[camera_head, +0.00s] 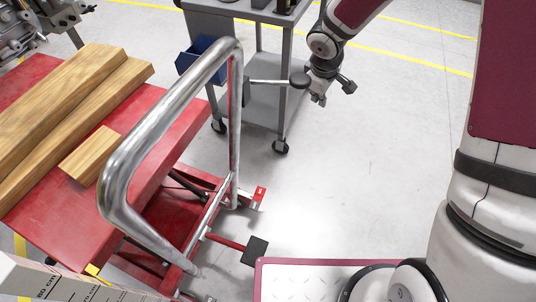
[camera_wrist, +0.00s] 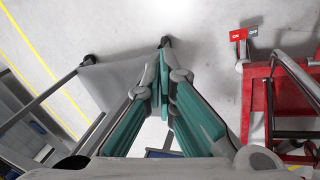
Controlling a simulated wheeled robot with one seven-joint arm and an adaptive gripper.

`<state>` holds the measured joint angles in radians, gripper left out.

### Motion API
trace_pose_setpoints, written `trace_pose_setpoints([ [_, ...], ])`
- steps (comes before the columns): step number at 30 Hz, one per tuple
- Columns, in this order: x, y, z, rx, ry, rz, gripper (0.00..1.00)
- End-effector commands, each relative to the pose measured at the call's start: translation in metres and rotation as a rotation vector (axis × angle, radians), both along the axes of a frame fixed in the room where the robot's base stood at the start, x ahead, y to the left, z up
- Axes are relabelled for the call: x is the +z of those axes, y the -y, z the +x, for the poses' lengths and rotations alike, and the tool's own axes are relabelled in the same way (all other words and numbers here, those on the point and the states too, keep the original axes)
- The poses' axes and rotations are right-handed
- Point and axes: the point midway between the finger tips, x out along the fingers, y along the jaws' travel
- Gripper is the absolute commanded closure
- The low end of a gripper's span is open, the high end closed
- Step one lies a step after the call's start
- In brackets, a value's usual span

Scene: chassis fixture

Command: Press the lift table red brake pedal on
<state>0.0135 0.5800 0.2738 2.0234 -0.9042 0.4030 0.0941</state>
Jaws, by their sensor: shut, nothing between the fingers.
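The red brake pedal (camera_head: 259,194) sits low at the foot of the red lift table (camera_head: 190,125), just right of its metal handle frame. In the wrist view the pedal (camera_wrist: 238,36) is at the upper right, with a white "ON" on its red part and a grey part beside it. My gripper (camera_head: 320,99) hangs at the top middle in the head view, above and beyond the pedal and apart from it. Its teal-padded fingers (camera_wrist: 166,95) are shut and empty in the wrist view.
The chrome handle frame (camera_head: 172,95) rises beside the pedal. A black foot pedal (camera_head: 255,250) on a red arm is nearer. A grey wheeled cart (camera_head: 250,25) stands behind, close to my gripper. Wooden planks (camera_head: 70,95) lie on the table. Floor to the right is clear.

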Motion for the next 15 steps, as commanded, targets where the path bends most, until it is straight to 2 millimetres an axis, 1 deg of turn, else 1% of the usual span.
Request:
trace_pose_setpoints([
  [1, -0.051, -0.013, 0.006, 0.045, -0.027, 0.018, 1.0],
  [2, -0.073, -0.02, 0.009, 0.072, -0.037, 0.029, 1.0],
  [3, -0.101, -0.03, 0.012, 0.107, -0.05, 0.045, 1.0],
  [5, -0.145, -0.046, 0.013, 0.159, -0.071, 0.072, 1.0],
  [6, -0.173, -0.056, 0.013, 0.192, -0.084, 0.091, 1.0],
  [8, -0.215, -0.072, 0.009, 0.239, -0.104, 0.125, 1.0],
  [9, -0.242, -0.082, 0.006, 0.268, -0.118, 0.147, 1.0],
  [11, -0.279, -0.097, -0.001, 0.306, -0.137, 0.181, 1.0],
  [12, -0.302, -0.106, -0.006, 0.33, -0.148, 0.203, 1.0],
  [15, -0.347, -0.124, -0.019, 0.377, -0.171, 0.25, 1.0],
])
